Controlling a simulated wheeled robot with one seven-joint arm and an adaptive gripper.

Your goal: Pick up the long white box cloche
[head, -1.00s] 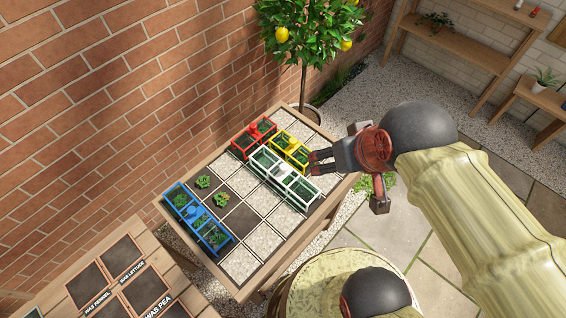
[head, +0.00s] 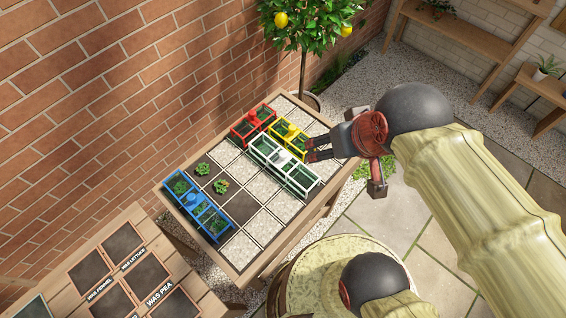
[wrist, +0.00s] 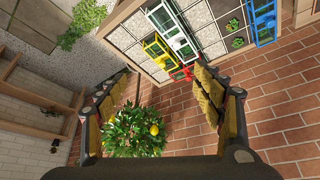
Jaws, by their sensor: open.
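The long white box cloche (head: 273,157) lies on the gridded tray table, with green panes and a white frame. It stands between the blue cloche and the red and yellow cloches. In the wrist view the white cloche (wrist: 172,28) is at the top, beyond the fingertips. My gripper (head: 310,148) is open and empty, its fingers close to the right side of the white cloche in the head view. I cannot tell whether they touch it. In the wrist view my gripper (wrist: 160,78) has its fingers spread wide.
A red cloche (head: 242,129) and a yellow cloche (head: 288,134) stand close beside the white one. A blue cloche (head: 197,208) is at the table's near left. Small green plants (head: 221,186) sit in open cells. A lemon tree (head: 310,25) stands behind the table.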

